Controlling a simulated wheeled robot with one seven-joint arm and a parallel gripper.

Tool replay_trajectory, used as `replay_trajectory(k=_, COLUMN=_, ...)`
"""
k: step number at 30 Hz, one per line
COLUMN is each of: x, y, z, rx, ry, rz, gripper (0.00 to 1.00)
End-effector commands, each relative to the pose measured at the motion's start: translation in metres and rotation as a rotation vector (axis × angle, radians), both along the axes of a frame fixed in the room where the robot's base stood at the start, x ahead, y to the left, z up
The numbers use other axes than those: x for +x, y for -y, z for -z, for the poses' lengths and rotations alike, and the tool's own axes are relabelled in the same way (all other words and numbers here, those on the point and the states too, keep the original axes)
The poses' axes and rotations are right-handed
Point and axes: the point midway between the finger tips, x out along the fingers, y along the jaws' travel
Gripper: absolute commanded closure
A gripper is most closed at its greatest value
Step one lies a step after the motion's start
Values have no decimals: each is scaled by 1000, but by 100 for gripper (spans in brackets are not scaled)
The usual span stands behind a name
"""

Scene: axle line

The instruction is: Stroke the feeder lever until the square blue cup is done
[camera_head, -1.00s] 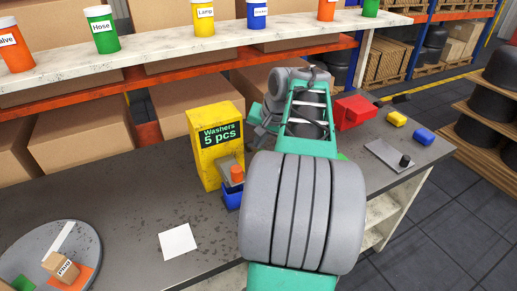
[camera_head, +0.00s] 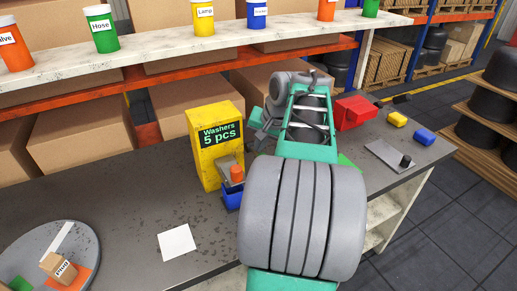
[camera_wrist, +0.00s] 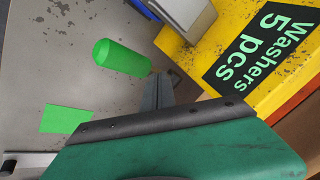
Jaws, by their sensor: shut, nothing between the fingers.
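The yellow feeder (camera_head: 208,165), labelled "Washers 5 pcs", stands on the grey bench; its label also fills the right of the wrist view (camera_wrist: 285,50). A grey part with an orange knob (camera_head: 237,174), apparently the lever, is at its front. The square blue cup (camera_head: 232,199) sits just below; its inside is not visible. A bit of blue (camera_wrist: 144,8) at the wrist view's top edge may be the cup. My gripper (camera_wrist: 163,82) is shut and empty, beside the feeder and apart from the knob. In the head view my arm largely hides it.
A green cylinder (camera_wrist: 122,57) and a green square (camera_wrist: 66,120) are near my fingers. A white card (camera_head: 177,242) lies left of my arm. A round grey tray (camera_head: 30,250) is at front left. A red bin (camera_head: 355,112) and yellow (camera_head: 396,118) and blue (camera_head: 424,136) blocks are right.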

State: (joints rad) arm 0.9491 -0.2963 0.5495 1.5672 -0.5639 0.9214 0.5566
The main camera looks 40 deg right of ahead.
Motion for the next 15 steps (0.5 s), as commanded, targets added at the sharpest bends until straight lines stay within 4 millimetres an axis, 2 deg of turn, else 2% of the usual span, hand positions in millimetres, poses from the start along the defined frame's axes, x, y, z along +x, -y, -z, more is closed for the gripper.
replay_trajectory(k=15, x=-2, y=-1, z=7, rx=0, ry=0, rz=1, gripper=100)
